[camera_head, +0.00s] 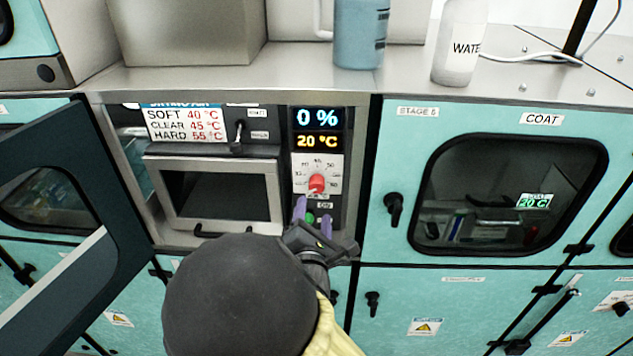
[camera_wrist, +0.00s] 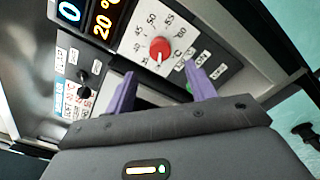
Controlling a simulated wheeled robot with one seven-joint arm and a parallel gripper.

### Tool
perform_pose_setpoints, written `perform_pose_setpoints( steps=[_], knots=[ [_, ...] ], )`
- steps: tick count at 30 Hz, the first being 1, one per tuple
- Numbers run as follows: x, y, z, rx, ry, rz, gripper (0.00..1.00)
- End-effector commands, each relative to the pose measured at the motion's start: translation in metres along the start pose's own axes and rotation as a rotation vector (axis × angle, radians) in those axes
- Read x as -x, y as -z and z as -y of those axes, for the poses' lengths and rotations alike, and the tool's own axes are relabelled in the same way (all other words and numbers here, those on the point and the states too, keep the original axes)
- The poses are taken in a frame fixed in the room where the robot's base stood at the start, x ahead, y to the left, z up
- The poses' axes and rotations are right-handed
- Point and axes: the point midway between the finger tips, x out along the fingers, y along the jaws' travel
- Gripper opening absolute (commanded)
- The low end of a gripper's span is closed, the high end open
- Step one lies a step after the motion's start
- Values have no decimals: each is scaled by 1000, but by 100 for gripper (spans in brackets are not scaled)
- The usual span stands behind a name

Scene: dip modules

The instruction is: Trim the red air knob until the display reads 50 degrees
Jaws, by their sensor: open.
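The red air knob (camera_head: 317,183) sits on a white dial plate marked in degrees, on the dark control panel. It also shows in the wrist view (camera_wrist: 160,50), clear of the fingers. The display (camera_head: 318,141) above it reads 20 °C in yellow. My gripper (camera_head: 309,212) is open and empty just below the knob, its purple fingertips pointing up at the panel. In the wrist view the two fingers (camera_wrist: 160,88) stand apart, below and to either side of the knob. I see no contact with it.
A blue display (camera_head: 317,118) above reads 0 %. A card (camera_head: 184,123) lists SOFT 40, CLEAR 45, HARD 55 °C. A green button (camera_head: 310,218) lies near the fingers. An open dark door (camera_head: 75,215) stands at left; the COAT door (camera_head: 510,195) is at right.

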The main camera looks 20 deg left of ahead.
Motion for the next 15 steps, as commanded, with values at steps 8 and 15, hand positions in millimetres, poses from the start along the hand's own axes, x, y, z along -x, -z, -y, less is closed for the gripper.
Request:
perform_pose_setpoints(
  steps=[8, 15],
  knots=[
    [-51, -2, -1, 1, 2, 1, 55],
    [-88, -2, -1, 1, 2, 1, 55]
  ],
)
